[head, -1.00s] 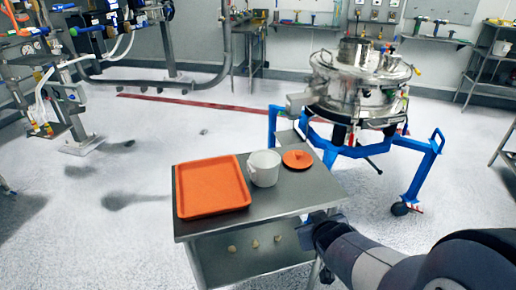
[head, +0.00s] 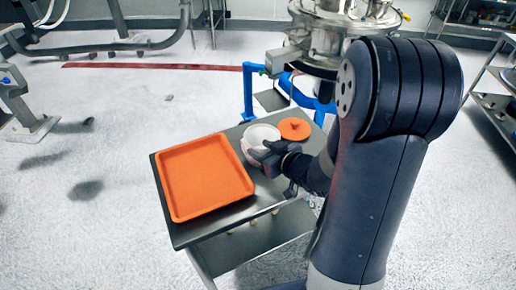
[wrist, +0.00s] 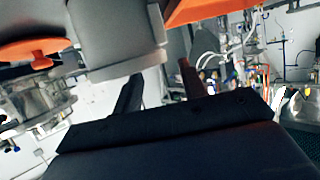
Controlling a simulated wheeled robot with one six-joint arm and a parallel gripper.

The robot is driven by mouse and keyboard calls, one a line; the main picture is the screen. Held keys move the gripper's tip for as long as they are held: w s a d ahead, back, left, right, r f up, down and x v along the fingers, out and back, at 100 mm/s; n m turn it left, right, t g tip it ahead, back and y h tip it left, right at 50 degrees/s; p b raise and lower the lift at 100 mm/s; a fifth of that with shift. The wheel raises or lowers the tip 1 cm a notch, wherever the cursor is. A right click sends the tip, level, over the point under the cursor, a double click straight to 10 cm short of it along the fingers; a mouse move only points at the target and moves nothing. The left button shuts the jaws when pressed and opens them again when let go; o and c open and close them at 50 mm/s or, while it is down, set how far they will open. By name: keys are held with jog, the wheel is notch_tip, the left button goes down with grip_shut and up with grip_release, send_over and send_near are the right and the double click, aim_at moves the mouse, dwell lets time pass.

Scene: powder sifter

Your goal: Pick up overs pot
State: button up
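The white overs pot (head: 262,134) stands upright on the metal cart top, between the orange tray and a round orange lid (head: 294,128). My gripper (head: 268,158) is at the pot's near side in the head view and hides part of its wall. In the wrist view, which is upside down, the pot (wrist: 110,40) shows grey at the upper left, with the lid (wrist: 40,50) beyond it. Whether a finger touches the pot cannot be told.
The orange tray (head: 203,176) fills the left of the cart top (head: 180,232). Several small pale things lie on the lower shelf. A steel sifter (head: 340,35) on a blue frame (head: 248,92) stands behind the cart. Floor to the left is clear.

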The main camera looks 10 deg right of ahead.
jog(key=shift+x, duration=3.05)
jog(key=shift+c, duration=0.3)
grip_shut()
